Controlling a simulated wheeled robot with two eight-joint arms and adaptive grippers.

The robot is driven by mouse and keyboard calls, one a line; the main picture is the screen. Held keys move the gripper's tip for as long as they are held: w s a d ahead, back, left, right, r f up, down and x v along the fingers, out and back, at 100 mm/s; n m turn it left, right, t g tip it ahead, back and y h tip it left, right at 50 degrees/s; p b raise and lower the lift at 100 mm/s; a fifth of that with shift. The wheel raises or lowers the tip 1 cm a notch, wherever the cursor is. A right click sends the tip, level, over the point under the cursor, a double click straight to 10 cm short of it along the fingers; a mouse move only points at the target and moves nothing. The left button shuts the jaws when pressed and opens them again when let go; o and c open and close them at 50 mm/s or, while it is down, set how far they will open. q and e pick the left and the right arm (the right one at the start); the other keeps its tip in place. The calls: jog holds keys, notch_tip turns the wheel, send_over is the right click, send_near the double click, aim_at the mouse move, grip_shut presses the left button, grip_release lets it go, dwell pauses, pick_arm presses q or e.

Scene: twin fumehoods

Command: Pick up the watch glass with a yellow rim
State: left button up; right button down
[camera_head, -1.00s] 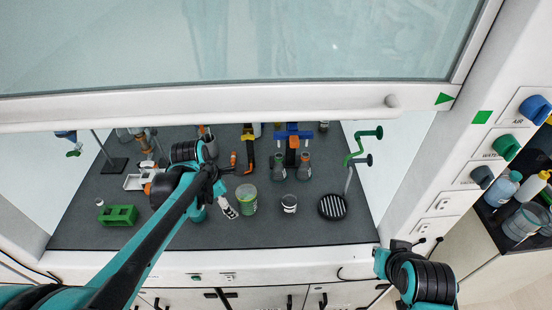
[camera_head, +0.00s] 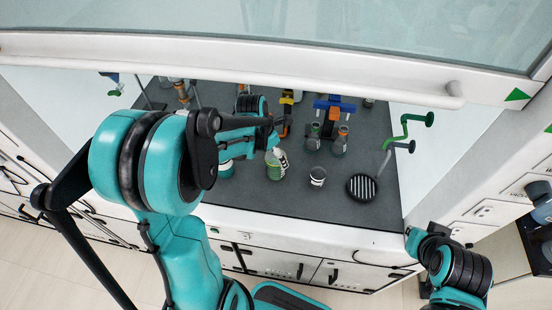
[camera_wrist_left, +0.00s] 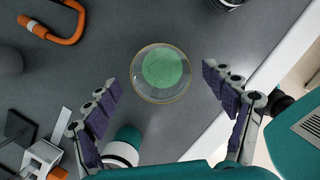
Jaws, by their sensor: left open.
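The watch glass (camera_wrist_left: 137,74) is a round, clear disc with a thin yellow rim in the left wrist view. A green disc shows through it, and I cannot tell its height above the green. In the head view it seems to be at the green-filled glass vessel (camera_head: 275,172), partly hidden by my fingers. My left gripper (camera_wrist_left: 160,78) is open, its two purple-padded fingers on either side of the watch glass with gaps showing. In the head view the left gripper (camera_head: 280,154) is small and partly hidden by its arm.
A small dark-rimmed cup (camera_head: 317,177) and a round black striped plate (camera_head: 362,188) stand to the right. Two flasks (camera_head: 340,142) stand behind. A green-and-white container (camera_wrist_left: 126,147) is close to the left finger. The raised sash (camera_head: 250,70) crosses above the hood floor.

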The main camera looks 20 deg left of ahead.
pick_arm(q)
jog(key=c, duration=1.1)
jog(key=shift+r, duration=0.15)
